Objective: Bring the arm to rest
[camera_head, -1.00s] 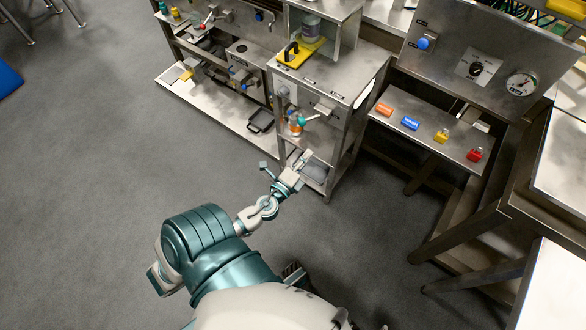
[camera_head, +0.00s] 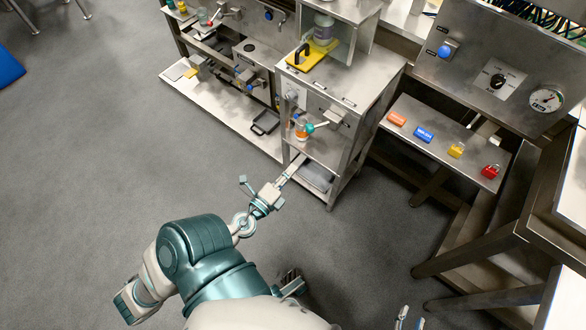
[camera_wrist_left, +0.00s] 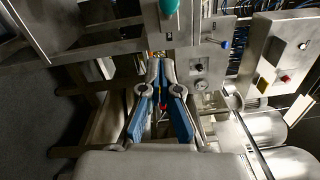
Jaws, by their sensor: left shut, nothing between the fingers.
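My left gripper (camera_head: 297,164) is shut and empty. In the head view it reaches up and right from my teal and white arm, in front of the lower part of the steel stand (camera_head: 345,95). I cannot tell whether it touches the stand. In the left wrist view the two blue-padded fingers (camera_wrist_left: 160,66) come together at their tips with nothing held. What seem to be the pale tips of my right gripper (camera_head: 410,319) show at the bottom edge of the head view; the rest of it is out of frame.
The stand carries a yellow plate (camera_head: 312,56) with a black handle and an orange and teal item (camera_head: 303,128). A low shelf at right holds orange, blue, yellow and red (camera_head: 491,171) pieces. A gauge panel (camera_head: 500,75) stands behind. Grey floor (camera_head: 110,150) at left is clear.

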